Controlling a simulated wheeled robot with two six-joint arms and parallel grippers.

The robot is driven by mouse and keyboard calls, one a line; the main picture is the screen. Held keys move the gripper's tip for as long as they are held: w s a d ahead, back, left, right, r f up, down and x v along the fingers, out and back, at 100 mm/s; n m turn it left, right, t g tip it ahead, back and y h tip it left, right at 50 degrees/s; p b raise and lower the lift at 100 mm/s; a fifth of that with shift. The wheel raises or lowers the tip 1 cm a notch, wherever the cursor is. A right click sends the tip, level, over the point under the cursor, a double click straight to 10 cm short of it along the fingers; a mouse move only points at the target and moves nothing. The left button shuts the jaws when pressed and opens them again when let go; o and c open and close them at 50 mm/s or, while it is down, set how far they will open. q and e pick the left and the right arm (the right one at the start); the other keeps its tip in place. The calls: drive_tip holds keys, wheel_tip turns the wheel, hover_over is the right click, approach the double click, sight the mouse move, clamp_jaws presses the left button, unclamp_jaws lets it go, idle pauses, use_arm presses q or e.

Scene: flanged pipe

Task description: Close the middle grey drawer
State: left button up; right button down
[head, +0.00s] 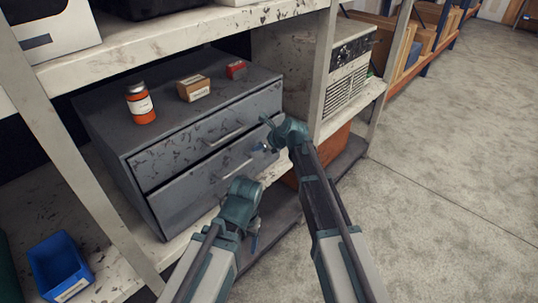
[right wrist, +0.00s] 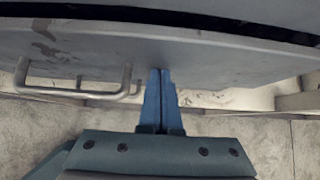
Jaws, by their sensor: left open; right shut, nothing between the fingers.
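The grey cabinet (head: 105,125) stands on the shelf in the head view. Its lower visible drawer (head: 190,195) has a bar handle and sits slightly forward, with a dark gap above its front. The handle (right wrist: 75,92) shows at left in the right wrist view. My right gripper (head: 261,147) is shut and empty at the right part of that drawer front. Its blue fingertips (right wrist: 160,72) are at or very near the front, right of the handle; contact is unclear. My left gripper (head: 254,240) is open, low in front of the cabinet, apart from it.
A shelf post (head: 325,70) rises right of the cabinet. A blue bin (head: 60,268) sits at lower left. Floor at right is clear.

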drive_tip(key=shift+w+a, duration=0.85)
drive_tip(key=shift+w, duration=0.05)
drive_tip(key=shift+w+a+r, duration=0.1)
drive_tip(key=shift+w, duration=0.05)
drive_tip(key=shift+s+d, duration=0.35)
drive_tip(key=s+d+f+p+v, duration=0.1)
drive_tip(key=f+p+v, duration=0.1)
drive_tip(key=p+v, duration=0.5)
drive_tip(key=v, duration=0.6)
drive_tip(key=shift+f, duration=0.15)
